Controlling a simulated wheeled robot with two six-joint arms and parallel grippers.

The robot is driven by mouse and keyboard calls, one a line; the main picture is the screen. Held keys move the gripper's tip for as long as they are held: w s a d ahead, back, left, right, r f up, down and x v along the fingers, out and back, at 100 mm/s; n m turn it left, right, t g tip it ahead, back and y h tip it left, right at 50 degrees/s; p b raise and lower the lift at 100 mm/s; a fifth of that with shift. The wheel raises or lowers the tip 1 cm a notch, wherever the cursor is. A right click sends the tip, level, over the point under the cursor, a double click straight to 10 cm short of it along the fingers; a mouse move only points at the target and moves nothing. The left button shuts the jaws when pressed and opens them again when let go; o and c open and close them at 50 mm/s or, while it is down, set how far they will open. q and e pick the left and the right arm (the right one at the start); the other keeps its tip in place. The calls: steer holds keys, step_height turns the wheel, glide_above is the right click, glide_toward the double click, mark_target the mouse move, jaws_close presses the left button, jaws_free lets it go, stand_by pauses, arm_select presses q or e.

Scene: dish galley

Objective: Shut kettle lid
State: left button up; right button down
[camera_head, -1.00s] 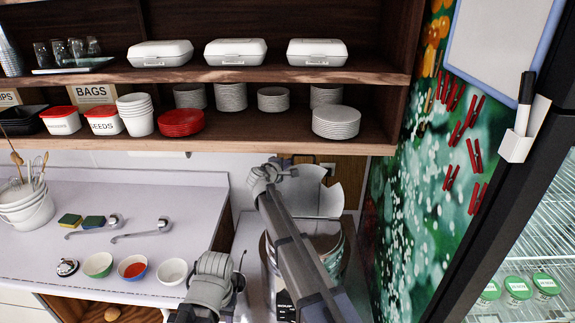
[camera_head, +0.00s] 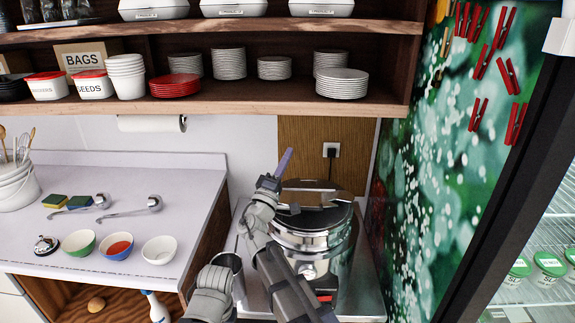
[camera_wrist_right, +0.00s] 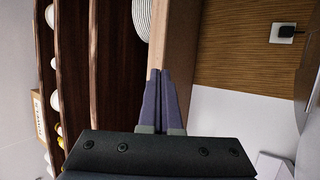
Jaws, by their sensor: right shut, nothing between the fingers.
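The kettle (camera_head: 300,243) is a large, shiny metal pot on the counter at the lower middle right of the head view. My right gripper (camera_head: 286,160) is left of and behind the lid, with purple fingers pointing up and away. It is shut and empty, and it looks apart from the lid. My right arm hides part of the kettle's left side. The right wrist view shows the shut fingers (camera_wrist_right: 162,100) but no clear view of the lid. My left gripper is not in view.
Shelves with stacked plates (camera_head: 342,83) hang above the kettle. A wall socket (camera_head: 331,150) with a plug is behind it. A patterned green wall (camera_head: 440,190) stands close on the right. Bowls (camera_head: 159,250) and ladles lie on the left counter.

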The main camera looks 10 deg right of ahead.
steer(key=b, duration=0.4)
glide_above(286, 203)
steer(key=shift+h, duration=0.4)
step_height(286, 203, down, 5)
arm_select(q)
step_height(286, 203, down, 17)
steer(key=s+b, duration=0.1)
steer(key=b, duration=1)
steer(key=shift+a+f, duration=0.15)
arm_select(e)
steer(key=s+a+f, duration=0.1)
steer(key=s+f, duration=0.3)
steer(key=f, duration=0.7)
steer(key=shift+s+a+f, duration=0.2)
arm_select(q)
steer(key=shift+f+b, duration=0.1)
steer(key=shift+b, duration=0.2)
arm_select(e)
steer(key=shift+s+f, duration=0.1)
